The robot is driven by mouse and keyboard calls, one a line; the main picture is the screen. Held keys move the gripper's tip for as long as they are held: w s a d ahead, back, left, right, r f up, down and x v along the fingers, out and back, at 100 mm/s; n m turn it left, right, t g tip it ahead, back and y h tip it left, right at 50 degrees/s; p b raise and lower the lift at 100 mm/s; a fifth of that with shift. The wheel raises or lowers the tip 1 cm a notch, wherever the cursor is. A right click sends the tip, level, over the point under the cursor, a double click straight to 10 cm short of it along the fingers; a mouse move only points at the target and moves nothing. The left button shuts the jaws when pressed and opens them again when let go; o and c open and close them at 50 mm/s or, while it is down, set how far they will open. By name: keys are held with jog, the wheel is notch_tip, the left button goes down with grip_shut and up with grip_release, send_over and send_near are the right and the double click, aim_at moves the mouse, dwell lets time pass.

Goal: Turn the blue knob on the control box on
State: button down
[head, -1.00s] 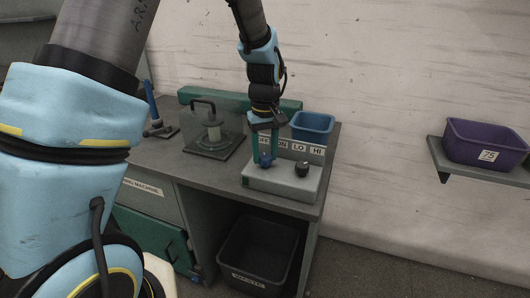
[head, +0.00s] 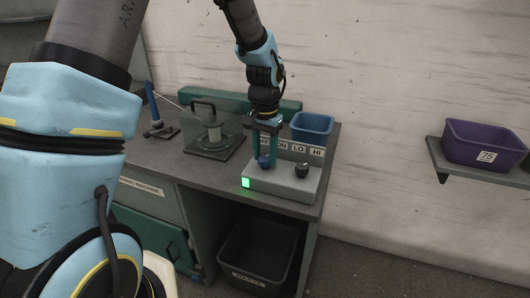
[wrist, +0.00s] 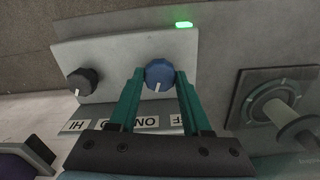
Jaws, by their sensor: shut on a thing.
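The control box (head: 283,186) is a pale grey box on the bench, near its front right corner. Its blue knob (wrist: 159,74) sits between the two teal fingers of my gripper (wrist: 160,82), which is shut on it from above. The knob also shows low between the fingers in the head view (head: 264,162). The label strip (head: 299,150) shows ON, LO and HI; the OFF label is partly hidden by my gripper.
A black knob (head: 302,170) stands beside the blue one. A blue bin (head: 312,127) is behind the box. A guarded spool (head: 212,135) and a blue-handled lever (head: 154,110) are to the left. A purple bin (head: 485,144) sits on a wall shelf.

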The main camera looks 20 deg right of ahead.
aim_at(265, 158)
jog(key=shift+m, duration=1.4)
jog(key=shift+p, duration=0.3)
jog(key=shift+c, duration=1.8)
grip_release()
jog(key=shift+r, duration=0.1)
notch_tip(265, 158, up, 11)
jog(key=b, duration=0.1)
jog(key=shift+f+b, duration=0.2)
jog(key=shift+b, duration=0.2)
